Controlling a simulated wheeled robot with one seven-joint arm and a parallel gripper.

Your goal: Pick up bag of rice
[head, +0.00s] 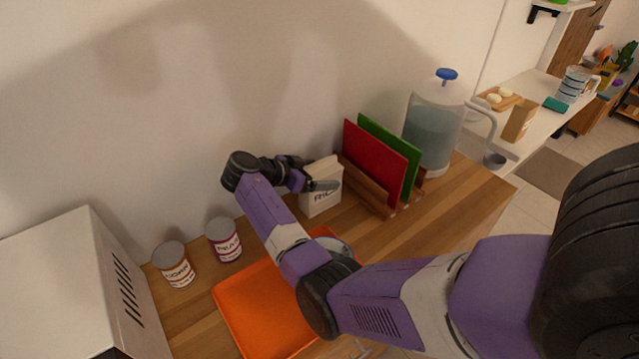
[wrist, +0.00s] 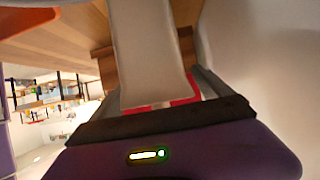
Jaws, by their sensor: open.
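The bag of rice (head: 322,192) is a white, upright pack with dark lettering on its front. It stands on the wooden counter against the wall, left of the cutting-board rack. My gripper (head: 312,177) is open at the upper part of the bag, with one finger across its front; the other finger is mostly hidden. In the wrist view the pale bag (wrist: 150,50) fills the middle and reaches in between the fingers of my gripper (wrist: 162,98). I cannot tell whether the fingers touch it.
A rack with red (head: 375,165) and green boards stands close on the bag's right. A water dispenser (head: 433,125) is behind it. Two cans (head: 224,240) (head: 174,265) and an orange tray (head: 262,308) are to the left and front. A white appliance (head: 65,285) is far left.

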